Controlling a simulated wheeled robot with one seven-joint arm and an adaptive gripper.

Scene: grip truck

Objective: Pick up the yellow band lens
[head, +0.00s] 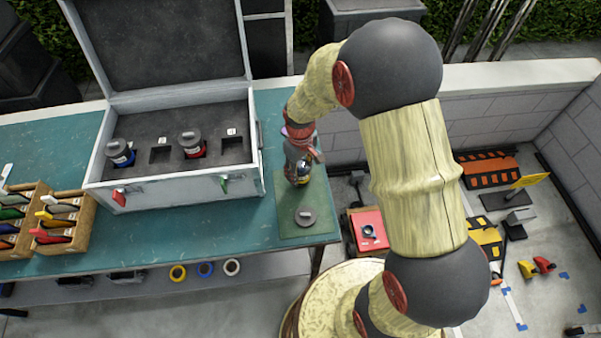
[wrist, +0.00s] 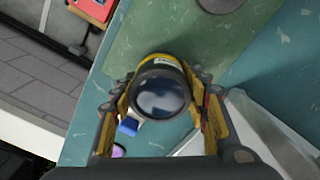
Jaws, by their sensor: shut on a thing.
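The yellow band lens (wrist: 162,88) is a dark cylinder with a glossy dark glass end and a yellow band near its far edge. It sits between the two fingers of my gripper (wrist: 163,105) in the wrist view, and the fingers are shut on it. In the head view my gripper (head: 299,172) is over the green mat (head: 290,231) at the table's right end, and the lens (head: 301,180) is mostly hidden by it. I cannot tell whether the lens touches the mat.
A grey round cap (head: 306,216) lies on the mat. An open case (head: 180,178) holds a blue band lens (head: 120,153) and a red band lens (head: 191,145) in foam, with empty slots. Wooden trays (head: 68,224) stand at left. A low wall (head: 490,110) is behind.

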